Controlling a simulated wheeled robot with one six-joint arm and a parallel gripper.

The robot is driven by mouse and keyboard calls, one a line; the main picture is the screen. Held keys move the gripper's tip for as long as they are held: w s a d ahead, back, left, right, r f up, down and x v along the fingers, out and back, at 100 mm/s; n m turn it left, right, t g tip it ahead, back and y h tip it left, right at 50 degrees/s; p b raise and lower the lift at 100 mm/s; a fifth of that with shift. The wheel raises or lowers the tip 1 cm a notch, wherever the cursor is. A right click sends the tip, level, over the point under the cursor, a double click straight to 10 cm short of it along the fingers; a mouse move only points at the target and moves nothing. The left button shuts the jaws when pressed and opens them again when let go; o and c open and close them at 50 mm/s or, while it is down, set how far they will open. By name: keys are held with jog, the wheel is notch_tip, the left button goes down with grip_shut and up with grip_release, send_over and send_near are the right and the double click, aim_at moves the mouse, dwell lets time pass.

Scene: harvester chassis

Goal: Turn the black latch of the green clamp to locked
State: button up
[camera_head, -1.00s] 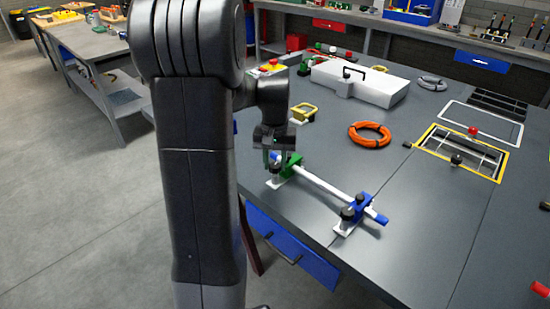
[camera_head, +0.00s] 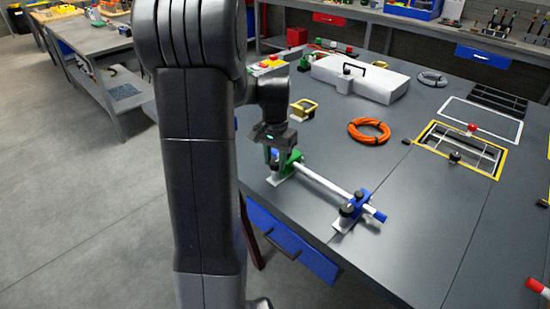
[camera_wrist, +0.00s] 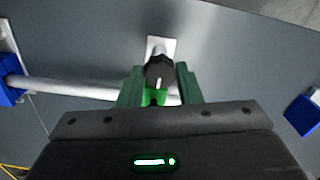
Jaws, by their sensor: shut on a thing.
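The green clamp (camera_head: 293,157) stands near the table's front left edge on a white foot and holds the left end of a white rod (camera_head: 325,185). In the wrist view, the green clamp body (camera_wrist: 155,97) is partly hidden by my gripper. Its black latch (camera_wrist: 158,70) is a round knob with a short white mark pointing toward the bottom of the picture. My gripper (camera_wrist: 160,78) has its two green fingers on either side of the latch, shut on it. In the head view my gripper (camera_head: 280,160) covers most of the latch.
A blue clamp (camera_head: 352,207) with black knobs holds the rod's other end. An orange cable coil (camera_head: 369,131), a yellow-framed opening (camera_head: 458,150) and a white case (camera_head: 360,80) are farther back.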

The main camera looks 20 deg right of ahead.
aim_at(275, 162)
jog(key=o, duration=0.7)
notch_tip(275, 162, up, 14)
dwell(0.4)
jog(key=shift+f, duration=0.15)
notch_tip(275, 162, down, 14)
jog(key=shift+r, duration=0.15)
dwell(0.5)
